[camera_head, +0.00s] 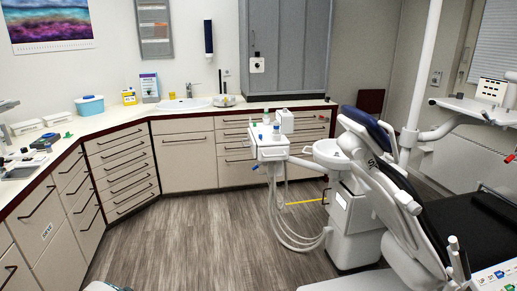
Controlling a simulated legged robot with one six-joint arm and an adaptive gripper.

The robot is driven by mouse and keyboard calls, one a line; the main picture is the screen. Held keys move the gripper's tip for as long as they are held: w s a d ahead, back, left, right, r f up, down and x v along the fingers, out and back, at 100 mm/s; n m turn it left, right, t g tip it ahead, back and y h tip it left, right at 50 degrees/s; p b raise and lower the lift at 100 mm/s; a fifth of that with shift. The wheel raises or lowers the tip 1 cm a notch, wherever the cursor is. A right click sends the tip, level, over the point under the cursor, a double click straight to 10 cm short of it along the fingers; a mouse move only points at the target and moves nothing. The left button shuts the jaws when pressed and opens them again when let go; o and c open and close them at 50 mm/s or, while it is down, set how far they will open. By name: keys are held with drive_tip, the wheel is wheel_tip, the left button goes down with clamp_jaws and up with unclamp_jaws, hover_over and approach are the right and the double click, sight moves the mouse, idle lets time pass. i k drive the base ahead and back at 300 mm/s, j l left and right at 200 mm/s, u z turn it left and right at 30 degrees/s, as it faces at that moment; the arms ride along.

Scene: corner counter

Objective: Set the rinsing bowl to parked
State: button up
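The rinsing bowl (328,152) is a white, shallow, rounded basin at the right of centre. It sits at the top of the white dental unit column (352,222), just left of the chair's dark blue headrest (368,128). The headrest and chair back hide part of its right side. A white instrument unit (268,148) with small bottles on top is left of the bowl, with pale hoses (283,225) hanging below it. I cannot tell from this view whether the bowl is parked. My gripper is not in view.
The corner counter (95,133) with drawers runs along the left and back, with a sink (185,104). The dental chair (450,225) fills the right. Wood-look floor (205,245) is clear in the middle. A yellow strip (304,202) shows beside the column.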

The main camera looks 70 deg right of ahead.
sight(323, 150)
drive_tip(key=z, duration=0.5)
drive_tip(key=i+j+z, duration=0.1)
drive_tip(key=z, duration=0.4)
drive_tip(key=i+z, duration=0.1)
drive_tip(key=z, duration=1.8)
drive_tip(key=i+j+z, duration=0.15)
drive_tip(key=i+j, duration=0.75)
drive_tip(key=i, duration=0.3)
drive_tip(key=i+j+z, duration=0.15)
drive_tip(key=i+j, duration=0.9)
drive_tip(key=i, duration=0.1)
